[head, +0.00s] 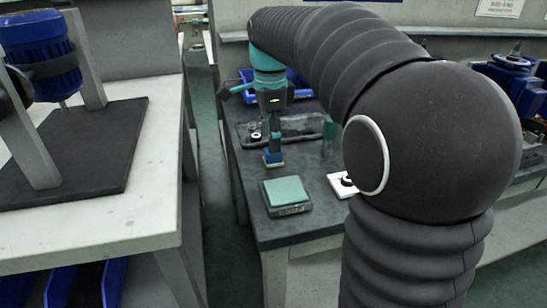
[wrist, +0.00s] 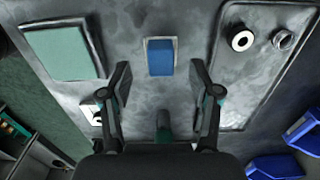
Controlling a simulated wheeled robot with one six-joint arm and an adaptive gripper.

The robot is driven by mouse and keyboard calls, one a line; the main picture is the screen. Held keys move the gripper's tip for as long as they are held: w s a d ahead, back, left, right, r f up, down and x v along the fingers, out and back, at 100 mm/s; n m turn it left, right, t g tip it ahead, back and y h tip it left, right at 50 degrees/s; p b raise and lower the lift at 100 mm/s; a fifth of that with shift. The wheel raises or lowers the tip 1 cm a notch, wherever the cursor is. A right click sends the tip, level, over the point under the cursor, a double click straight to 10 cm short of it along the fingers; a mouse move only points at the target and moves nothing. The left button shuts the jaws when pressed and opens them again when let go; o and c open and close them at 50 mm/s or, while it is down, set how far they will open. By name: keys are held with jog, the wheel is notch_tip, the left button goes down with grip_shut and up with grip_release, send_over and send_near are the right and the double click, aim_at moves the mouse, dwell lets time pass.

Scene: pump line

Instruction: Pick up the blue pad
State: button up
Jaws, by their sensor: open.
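The blue pad (wrist: 161,62) lies on the dark grey bench top, in the upper middle of the wrist view. It has a pale strip along one edge. In the head view the pad (head: 273,161) shows just below my gripper (head: 272,138). In the wrist view my gripper (wrist: 160,82) is open, with one finger on each side of the pad's line and nothing held between them. The fingertips appear above the bench, and the pad shows past them. I cannot tell the exact height gap.
A green pad on a small dark scale (head: 286,191) stands nearby; the green pad (wrist: 68,52) is left in the wrist view. A shallow tray (wrist: 240,85) with rings lies right. A white block with a black ring (head: 342,184) and blue bins (wrist: 273,167) are also near.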

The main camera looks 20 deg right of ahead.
aim_at(273, 156)
jog(key=f, duration=0.4)
jog(key=shift+d+f, duration=0.2)
jog(key=shift+d, duration=0.1)
jog(key=c, duration=1.1)
